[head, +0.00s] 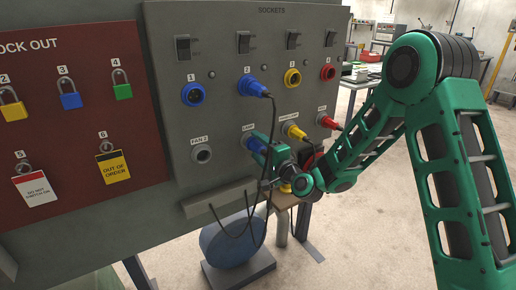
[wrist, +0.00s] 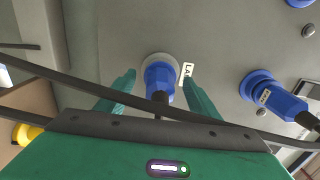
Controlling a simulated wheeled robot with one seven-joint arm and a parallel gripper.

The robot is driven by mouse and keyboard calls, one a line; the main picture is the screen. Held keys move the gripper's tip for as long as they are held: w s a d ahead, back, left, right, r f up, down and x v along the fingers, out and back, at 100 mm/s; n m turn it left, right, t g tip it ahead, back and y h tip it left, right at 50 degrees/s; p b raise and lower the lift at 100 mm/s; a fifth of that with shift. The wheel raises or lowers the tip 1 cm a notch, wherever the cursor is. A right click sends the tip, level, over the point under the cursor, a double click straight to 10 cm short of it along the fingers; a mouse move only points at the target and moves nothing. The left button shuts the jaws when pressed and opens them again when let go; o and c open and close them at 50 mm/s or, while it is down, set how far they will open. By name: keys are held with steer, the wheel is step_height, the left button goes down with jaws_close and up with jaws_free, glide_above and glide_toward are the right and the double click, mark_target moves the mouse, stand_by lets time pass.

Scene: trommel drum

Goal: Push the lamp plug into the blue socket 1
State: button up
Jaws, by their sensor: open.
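The lamp plug (head: 255,145) is blue with a black cable and sits in the grey holder under the LAMP label, on the panel's lower row. In the wrist view the lamp plug (wrist: 159,82) points into its round grey holder. My gripper (head: 264,150) is at this plug; in the wrist view my gripper (wrist: 160,90) is open, one finger on each side of the plug, with gaps visible. Blue socket 1 (head: 193,95) is empty, at the upper left of the grey panel. Its blue rim shows at the wrist view's top right corner (wrist: 300,2).
Another blue plug (head: 253,86) is in the socket right of socket 1. Yellow (head: 292,78) and red (head: 328,72) sockets follow. Yellow (head: 295,132) and red (head: 330,122) plugs sit in the lower row. A dark cable (wrist: 90,85) crosses in front of my gripper. The FAN 2 holder (head: 201,154) is empty.

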mark_target(267, 155)
stand_by(0.5)
steer(key=c, duration=1.4)
steer(key=shift+v, duration=2.9)
steer(key=shift+s+d, duration=0.1)
steer(key=shift+v, duration=2.4)
steer(key=shift+r, duration=0.1)
